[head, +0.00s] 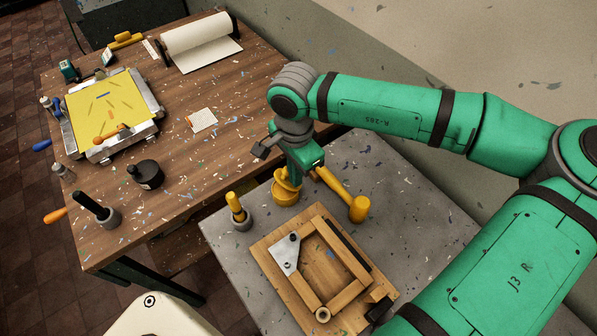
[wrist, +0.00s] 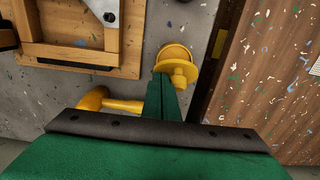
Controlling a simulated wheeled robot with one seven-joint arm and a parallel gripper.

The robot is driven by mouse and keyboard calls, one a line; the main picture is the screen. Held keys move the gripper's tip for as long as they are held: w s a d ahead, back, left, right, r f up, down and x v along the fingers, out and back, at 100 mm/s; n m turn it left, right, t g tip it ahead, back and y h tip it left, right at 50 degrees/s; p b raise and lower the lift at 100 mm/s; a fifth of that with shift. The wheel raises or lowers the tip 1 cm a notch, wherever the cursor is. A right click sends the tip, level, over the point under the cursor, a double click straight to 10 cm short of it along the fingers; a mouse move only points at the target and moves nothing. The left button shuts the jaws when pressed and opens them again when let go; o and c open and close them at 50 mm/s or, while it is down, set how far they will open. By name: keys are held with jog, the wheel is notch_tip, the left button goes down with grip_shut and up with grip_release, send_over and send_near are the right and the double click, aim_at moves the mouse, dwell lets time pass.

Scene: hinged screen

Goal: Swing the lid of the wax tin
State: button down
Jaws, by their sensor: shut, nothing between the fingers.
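The wax tin (head: 285,194) is a small round yellow tin on the grey bench top, near its back left edge. Whether that part is the lid, and how far the lid stands open, I cannot tell. My green gripper (head: 295,176) points down right at the tin and hides part of it. In the wrist view my gripper's fingers (wrist: 165,82) are together and empty, their tips close beside the smaller part; contact is unclear.
A yellow mallet (head: 344,194) lies just right of the tin. A yellow-handled tool in a grey holder (head: 241,218) stands left of it. A wooden frame on a board (head: 325,262) lies in front. A wooden table (head: 180,165) adjoins on the left.

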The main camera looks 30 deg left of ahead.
jog(key=shift+s+a, duration=0.15)
jog(key=shift+s, duration=0.35)
jog(key=shift+f, duration=1.65)
jog(key=shift+r, duration=4)
jog(key=shift+w, duration=0.1)
